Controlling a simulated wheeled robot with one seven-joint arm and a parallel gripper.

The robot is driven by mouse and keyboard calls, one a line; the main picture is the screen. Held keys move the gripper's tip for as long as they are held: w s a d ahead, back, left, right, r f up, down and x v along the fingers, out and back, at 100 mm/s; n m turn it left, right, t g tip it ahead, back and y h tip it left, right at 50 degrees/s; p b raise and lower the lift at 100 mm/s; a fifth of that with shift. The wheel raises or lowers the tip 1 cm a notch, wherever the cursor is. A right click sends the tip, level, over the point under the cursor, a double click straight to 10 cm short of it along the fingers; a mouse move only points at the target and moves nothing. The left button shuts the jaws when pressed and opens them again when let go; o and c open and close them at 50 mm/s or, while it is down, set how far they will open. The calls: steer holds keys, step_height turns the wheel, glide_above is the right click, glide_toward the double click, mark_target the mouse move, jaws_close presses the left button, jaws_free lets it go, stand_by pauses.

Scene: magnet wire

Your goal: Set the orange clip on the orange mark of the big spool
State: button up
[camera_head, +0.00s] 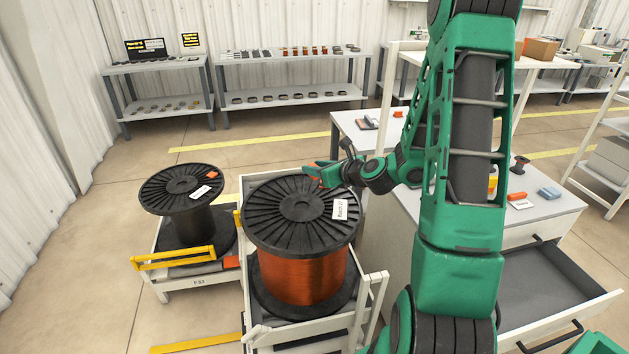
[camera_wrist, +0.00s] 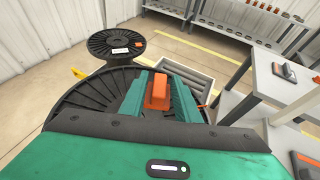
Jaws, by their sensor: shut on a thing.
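The big spool (camera_head: 288,221) stands upright on a cart, with a black ribbed flange on top, a white label (camera_head: 341,209) and copper-coloured wire below. My gripper (camera_head: 316,174) is over the far right rim of that flange, pointing left. In the wrist view the green jaws (camera_wrist: 158,95) are shut on the orange clip (camera_wrist: 158,91), above the big spool's flange (camera_wrist: 85,98). I cannot tell whether the clip touches the flange.
A smaller, empty-looking black spool (camera_head: 181,188) with an orange patch and white label stands on a cart at left. A grey worktable with an open drawer (camera_head: 550,290) is at right. Shelves (camera_head: 290,98) line the back wall. Floor between carts and shelves is clear.

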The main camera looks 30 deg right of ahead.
steer(key=w+d+f, duration=0.4)
steer(key=w+d, duration=0.1)
steer(key=w+d+f, duration=0.2)
steer(key=d+f, duration=0.1)
steer(key=shift+w+d, duration=0.2)
steer(key=shift+d, duration=0.05)
steer(key=shift+f, duration=2)
steer(key=o, duration=1.1)
steer(key=shift+d, duration=0.1)
steer(key=shift+c, duration=0.2)
